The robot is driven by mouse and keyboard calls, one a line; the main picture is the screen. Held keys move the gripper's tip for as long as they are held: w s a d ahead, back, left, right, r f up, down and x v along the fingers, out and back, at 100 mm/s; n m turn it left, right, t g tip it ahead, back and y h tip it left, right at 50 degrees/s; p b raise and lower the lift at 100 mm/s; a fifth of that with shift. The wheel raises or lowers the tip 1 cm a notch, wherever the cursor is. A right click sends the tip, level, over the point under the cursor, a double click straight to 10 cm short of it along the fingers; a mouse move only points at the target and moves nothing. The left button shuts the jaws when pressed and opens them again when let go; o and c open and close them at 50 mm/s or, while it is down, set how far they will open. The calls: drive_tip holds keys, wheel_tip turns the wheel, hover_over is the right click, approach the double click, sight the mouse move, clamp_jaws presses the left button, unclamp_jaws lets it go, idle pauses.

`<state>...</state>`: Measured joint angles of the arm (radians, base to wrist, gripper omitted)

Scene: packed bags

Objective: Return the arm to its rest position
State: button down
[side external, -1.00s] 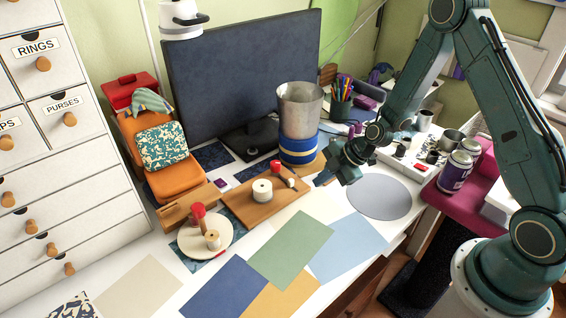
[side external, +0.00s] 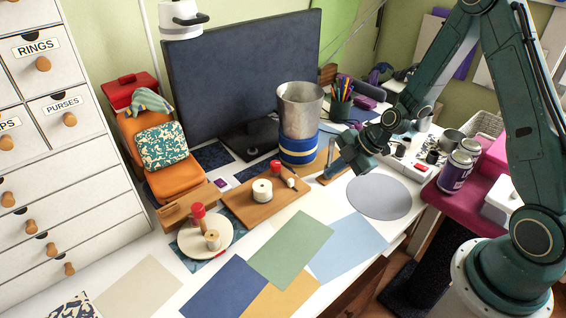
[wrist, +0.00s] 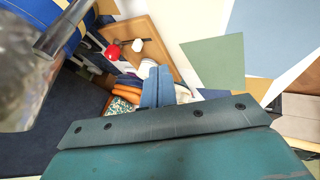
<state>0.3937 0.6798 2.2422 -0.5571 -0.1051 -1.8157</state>
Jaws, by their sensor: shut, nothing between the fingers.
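My gripper (side external: 330,174) hangs over the desk beside the metal canister with the blue base, left of the grey round mat. In the wrist view its two blue fingers (wrist: 157,86) are together with nothing between them. The arm is bent, with its wrist tilted down to the left. The fingertips are small and partly merge with the things behind them in the side view.
The metal canister (side external: 300,106) stands close to the gripper's left. A wooden board (side external: 240,208) with spools lies further left. The round mat (side external: 379,197) and coloured sheets (side external: 290,248) lie flat.

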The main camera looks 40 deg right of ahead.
drive_tip(key=s+a+r+m+h, duration=0.1)
drive_tip(key=s+r+m, duration=0.25)
drive_tip(key=r, duration=0.55)
drive_tip(key=s+a+r+m+h, duration=0.1)
drive_tip(key=s+a+r+m, duration=0.15)
drive_tip(key=s+r, duration=0.45)
drive_tip(key=s+r+m+h, duration=0.2)
drive_tip(key=s+r+m, duration=0.8)
drive_tip(key=s, duration=0.4)
drive_tip(key=shift+s+d+r+m+h, duration=0.2)
drive_tip(key=shift+d+r+m+h, duration=0.1)
drive_tip(key=shift+d+r, duration=0.1)
